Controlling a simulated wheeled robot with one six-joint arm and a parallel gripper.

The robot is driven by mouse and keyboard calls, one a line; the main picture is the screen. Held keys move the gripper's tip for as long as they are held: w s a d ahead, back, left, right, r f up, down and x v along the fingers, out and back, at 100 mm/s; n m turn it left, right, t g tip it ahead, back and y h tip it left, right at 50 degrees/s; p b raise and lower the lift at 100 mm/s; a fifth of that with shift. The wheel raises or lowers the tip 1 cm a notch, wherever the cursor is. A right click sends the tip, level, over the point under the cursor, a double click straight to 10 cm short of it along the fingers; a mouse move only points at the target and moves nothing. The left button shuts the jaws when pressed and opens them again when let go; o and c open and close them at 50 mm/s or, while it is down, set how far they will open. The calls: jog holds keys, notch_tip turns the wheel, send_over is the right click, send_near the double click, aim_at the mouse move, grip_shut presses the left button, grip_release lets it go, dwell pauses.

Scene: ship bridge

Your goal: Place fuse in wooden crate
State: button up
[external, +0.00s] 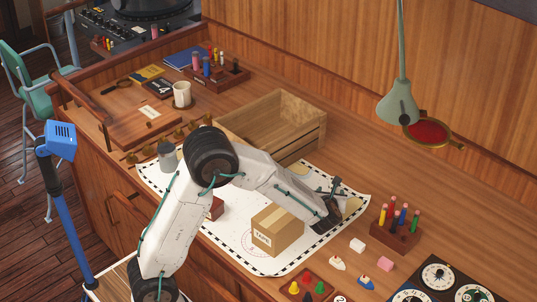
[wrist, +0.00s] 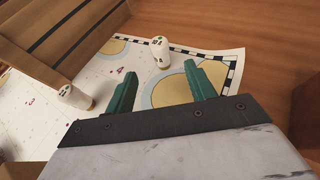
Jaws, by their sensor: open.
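A white cylindrical fuse with dark markings (wrist: 160,52) stands on the chart in the wrist view, just beyond and between my fingertips. A second similar white cylinder (wrist: 75,97) is at the left of that view. My gripper (wrist: 161,72) is open, with its two green fingers apart and nothing between them. In the external view my gripper (external: 332,203) is low over the right part of the chart. I cannot make out the fuse there. The wooden crate (external: 312,137) stands open behind my arm; its slatted side (wrist: 75,45) fills the upper left of the wrist view.
A cardboard box (external: 277,232) sits on the chart (external: 165,187) near my forearm. A wooden holder with colored pegs (external: 395,236) and small blocks lie to the right. A green lamp (external: 398,105) hangs above the desk. A grey cup stands left of my arm.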

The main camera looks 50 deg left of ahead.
notch_tip(320, 180, up, 9)
jog(key=n+g+h, duration=0.7)
jog(key=n+g, duration=0.3)
jog(key=n, duration=2.6)
send_over(332, 186)
jog(key=f, duration=0.5)
jog(key=w+f, duration=0.1)
jog(key=f, duration=0.5)
jog(key=a+f, duration=0.1)
jog(key=f, duration=0.1)
jog(key=shift+w, duration=0.3)
jog(key=c, duration=1.1)
